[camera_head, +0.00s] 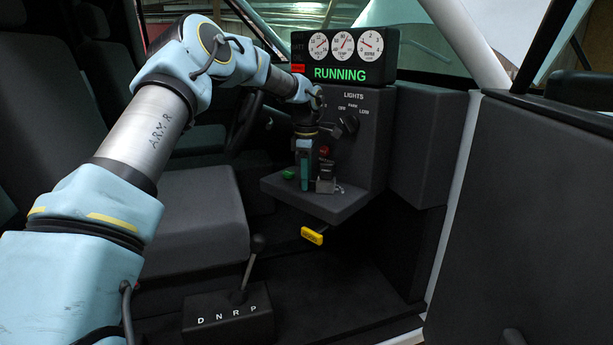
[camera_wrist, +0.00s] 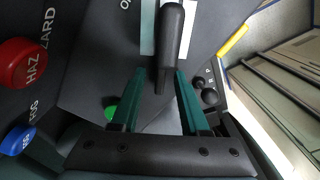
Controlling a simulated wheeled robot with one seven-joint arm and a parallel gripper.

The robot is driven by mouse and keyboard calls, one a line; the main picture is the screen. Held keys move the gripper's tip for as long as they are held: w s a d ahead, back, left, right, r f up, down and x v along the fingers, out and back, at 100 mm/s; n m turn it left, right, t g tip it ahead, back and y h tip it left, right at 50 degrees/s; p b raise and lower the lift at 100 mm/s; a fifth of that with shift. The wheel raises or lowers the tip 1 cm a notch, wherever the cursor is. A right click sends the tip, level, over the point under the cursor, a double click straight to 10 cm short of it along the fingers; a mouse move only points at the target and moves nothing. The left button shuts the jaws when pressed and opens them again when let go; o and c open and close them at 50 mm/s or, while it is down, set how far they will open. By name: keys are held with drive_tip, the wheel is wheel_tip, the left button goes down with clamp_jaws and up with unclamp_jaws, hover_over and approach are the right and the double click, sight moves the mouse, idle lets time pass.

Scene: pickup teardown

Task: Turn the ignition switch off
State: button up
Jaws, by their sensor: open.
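A dark rounded handle, which looks like the ignition switch (camera_wrist: 174,32), stands over a pale plate in the wrist view. Lettering beside it is cut off at the top edge. My gripper (camera_wrist: 159,76) is open, with its two green fingers pointing toward the handle. The handle's lower end shows between the fingertips; I cannot tell if they touch it. In the head view my gripper (camera_head: 306,180) points down over the panel's ledge (camera_head: 335,206), beside a small silver fitting (camera_head: 326,184). The display (camera_head: 340,74) reads RUNNING in green.
A red hazard button (camera_wrist: 28,63) and a blue button (camera_wrist: 18,140) lie left in the wrist view. A green button (camera_head: 288,174) is on the ledge. A LIGHTS knob (camera_head: 350,124) is above right. A yellow handle (camera_head: 313,235) hangs below. A gear lever (camera_head: 253,262) stands lower left.

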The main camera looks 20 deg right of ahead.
clamp_jaws()
idle(0.3)
idle(1.1)
